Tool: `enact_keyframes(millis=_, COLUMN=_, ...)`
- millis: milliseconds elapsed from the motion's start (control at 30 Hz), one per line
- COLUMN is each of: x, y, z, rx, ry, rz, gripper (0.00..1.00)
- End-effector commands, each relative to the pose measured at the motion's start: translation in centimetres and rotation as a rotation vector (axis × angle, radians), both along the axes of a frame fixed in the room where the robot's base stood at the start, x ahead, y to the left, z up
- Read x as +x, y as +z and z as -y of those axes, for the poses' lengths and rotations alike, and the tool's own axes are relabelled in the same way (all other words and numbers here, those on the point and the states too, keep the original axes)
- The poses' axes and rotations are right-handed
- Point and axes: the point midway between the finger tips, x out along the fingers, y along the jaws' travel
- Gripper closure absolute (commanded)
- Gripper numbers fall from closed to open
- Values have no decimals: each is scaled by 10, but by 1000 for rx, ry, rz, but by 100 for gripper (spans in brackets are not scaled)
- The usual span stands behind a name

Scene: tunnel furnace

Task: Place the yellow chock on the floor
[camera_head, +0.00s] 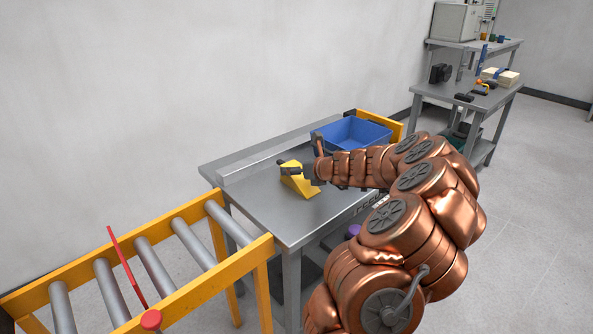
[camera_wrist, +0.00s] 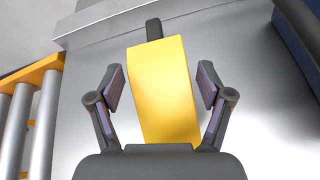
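The yellow chock (camera_head: 301,186) is on the grey metal table (camera_head: 261,207). In the wrist view the chock (camera_wrist: 162,92) fills the middle, with a short dark piece (camera_wrist: 153,29) at its far end. My gripper (camera_head: 301,172) is at the chock, reaching in from the right in the head view. In the wrist view my gripper (camera_wrist: 161,86) is open, one finger on each side of the chock. A narrow gap shows between each finger pad and the chock's sides. The gripper hides part of the chock in the head view.
A blue bin (camera_head: 352,132) stands at the table's far right. A yellow-framed roller conveyor (camera_head: 190,294) adjoins the table's left end. A wall is behind the table. Bare floor (camera_head: 535,190) lies right, before a workbench (camera_head: 467,95) with tools.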

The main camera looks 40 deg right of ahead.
Motion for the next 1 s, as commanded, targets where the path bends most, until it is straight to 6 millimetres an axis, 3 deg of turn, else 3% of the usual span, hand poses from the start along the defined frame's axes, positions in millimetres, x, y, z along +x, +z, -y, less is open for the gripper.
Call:
enact_keyframes(millis=100, x=0, y=0, z=0, rx=0, ry=0, rz=0, gripper=5)
enact_keyframes(millis=567, x=-5, y=4, z=0, rx=0, ry=-2, rz=1, gripper=5)
enact_keyframes(millis=1000, x=-58, y=30, z=-1, rx=0, ry=-3, rz=-1, gripper=5)
